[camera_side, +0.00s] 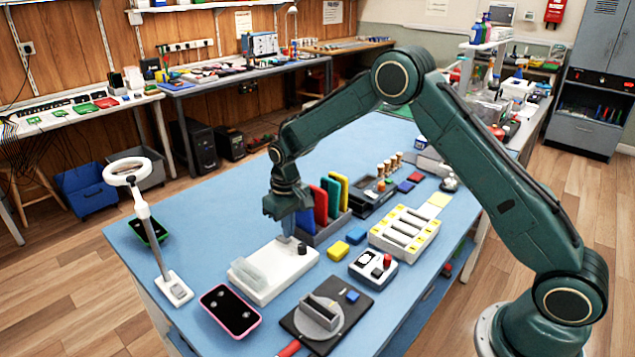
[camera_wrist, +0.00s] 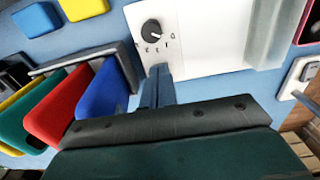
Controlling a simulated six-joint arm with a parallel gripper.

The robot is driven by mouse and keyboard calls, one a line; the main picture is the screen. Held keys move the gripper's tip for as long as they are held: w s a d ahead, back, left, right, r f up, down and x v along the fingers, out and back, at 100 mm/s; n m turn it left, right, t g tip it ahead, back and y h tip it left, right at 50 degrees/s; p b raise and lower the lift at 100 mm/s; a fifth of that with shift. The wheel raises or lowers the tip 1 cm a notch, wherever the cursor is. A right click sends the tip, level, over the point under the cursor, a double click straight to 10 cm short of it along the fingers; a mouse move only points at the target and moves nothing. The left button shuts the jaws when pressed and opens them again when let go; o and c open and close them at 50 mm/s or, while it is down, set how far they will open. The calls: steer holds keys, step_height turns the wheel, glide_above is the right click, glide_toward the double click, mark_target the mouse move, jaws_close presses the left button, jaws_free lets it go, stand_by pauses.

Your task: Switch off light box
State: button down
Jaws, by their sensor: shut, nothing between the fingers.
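The light box (camera_side: 265,288) is a low white box on the blue table, with a translucent pale panel (camera_side: 262,268) and a dark knob (camera_side: 302,249) near its right end. In the wrist view the box (camera_wrist: 212,35) fills the upper middle, and its round dark knob (camera_wrist: 152,28) has small marks below it. I cannot tell whether the panel is lit. My gripper (camera_side: 288,236) points down just behind the box's knob end. Its fingers (camera_wrist: 160,75) are shut and empty, at the box edge below the knob in the wrist view. I cannot tell if they touch the box.
A rack of coloured folders (camera_side: 320,206) stands close behind my gripper. A pink-edged phone (camera_side: 230,311) and a dark turntable device (camera_side: 322,325) lie in front. A ring lamp (camera_side: 148,215) stands left. Yellow (camera_side: 338,250) and blue (camera_side: 355,235) blocks lie right.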

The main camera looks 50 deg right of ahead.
mark_target(289, 243)
steer(key=shift+f, duration=0.35)
stand_by(0.4)
step_height(289, 243, up, 7)
stand_by(1.1)
